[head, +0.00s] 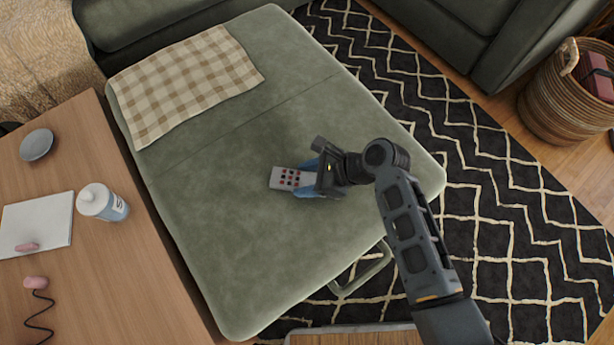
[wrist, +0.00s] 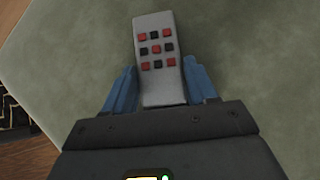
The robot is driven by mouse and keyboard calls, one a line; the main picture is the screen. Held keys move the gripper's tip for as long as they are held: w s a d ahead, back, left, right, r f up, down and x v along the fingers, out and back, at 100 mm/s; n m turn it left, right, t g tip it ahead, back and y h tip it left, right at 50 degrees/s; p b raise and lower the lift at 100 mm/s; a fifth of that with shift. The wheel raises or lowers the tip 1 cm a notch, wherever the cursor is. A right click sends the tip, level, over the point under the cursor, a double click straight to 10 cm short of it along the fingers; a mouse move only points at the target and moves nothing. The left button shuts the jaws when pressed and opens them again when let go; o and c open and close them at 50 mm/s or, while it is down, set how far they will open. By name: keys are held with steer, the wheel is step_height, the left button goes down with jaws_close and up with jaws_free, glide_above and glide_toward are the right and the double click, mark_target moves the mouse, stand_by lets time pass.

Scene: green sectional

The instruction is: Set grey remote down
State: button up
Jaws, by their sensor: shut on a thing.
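In the wrist view the remote (wrist: 157,62) points away from me between two blue fingers. My gripper (head: 307,178) is shut on the remote's near end; it also shows in the wrist view (wrist: 160,92). The near end is partly hidden by the gripper body. I cannot tell whether the remote touches the cushion or is just above it.
A checked cloth (head: 183,82) lies on the cushion's far left. A wooden table (head: 105,260) with a bottle (head: 102,203), a dish (head: 36,145) and a notebook (head: 37,226) stands left. A wicker basket (head: 568,95) is at far right. The cushion around the remote is clear.

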steer(key=o, duration=1.1)
steer(key=p+v, duration=0.3)
steer(key=v, duration=0.9)
